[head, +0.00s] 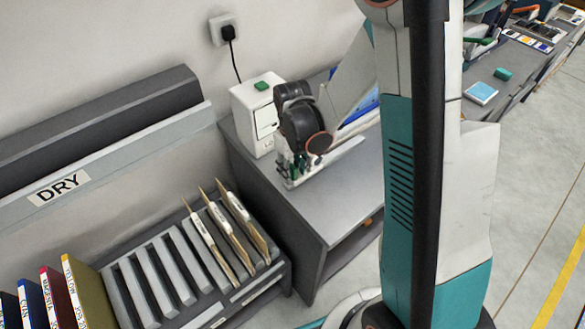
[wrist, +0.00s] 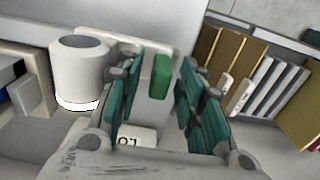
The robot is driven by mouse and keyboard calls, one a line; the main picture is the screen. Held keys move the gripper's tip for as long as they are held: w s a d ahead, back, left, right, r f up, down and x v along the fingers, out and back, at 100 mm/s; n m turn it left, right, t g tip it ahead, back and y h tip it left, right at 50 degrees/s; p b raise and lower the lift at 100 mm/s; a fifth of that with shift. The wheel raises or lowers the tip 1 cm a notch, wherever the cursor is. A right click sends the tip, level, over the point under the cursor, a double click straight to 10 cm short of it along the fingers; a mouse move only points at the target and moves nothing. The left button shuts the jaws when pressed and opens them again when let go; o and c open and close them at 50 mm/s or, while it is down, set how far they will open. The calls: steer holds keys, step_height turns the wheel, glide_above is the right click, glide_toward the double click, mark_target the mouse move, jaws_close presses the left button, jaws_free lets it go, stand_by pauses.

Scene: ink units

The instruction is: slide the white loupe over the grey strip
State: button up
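My gripper (head: 290,175) is low over the grey side table in the head view. In the wrist view its teal-padded fingers (wrist: 160,92) stand apart with a gap between them. A white cylinder with a dark grey top (wrist: 80,68) stands upright to the left of the fingers, apart from them; it may be the loupe, but I cannot tell for sure. It is not visible in the head view. I cannot pick out the grey strip with certainty in either view.
A white box (head: 251,110) with a green block on top (head: 262,86) stands behind my gripper. The table (head: 335,205) is bare in front. A slotted rack (head: 150,280) with boards adjoins its left side. My arm hides the table's right part.

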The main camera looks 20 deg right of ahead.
jaws_close()
steer(key=shift+d, duration=0.1)
steer(key=w+d, duration=0.2)
steer(key=d, duration=0.4)
steer(key=w+d+b, duration=0.1)
steer(key=w+d, duration=0.1)
steer(key=d, duration=0.4)
steer(key=w+d+b, duration=0.1)
steer(key=w+d, duration=0.1)
steer(key=d, duration=0.4)
steer(key=shift+d, duration=0.1)
steer(key=shift+r, duration=0.1)
jaws_free()
steer(key=shift+d, duration=0.15)
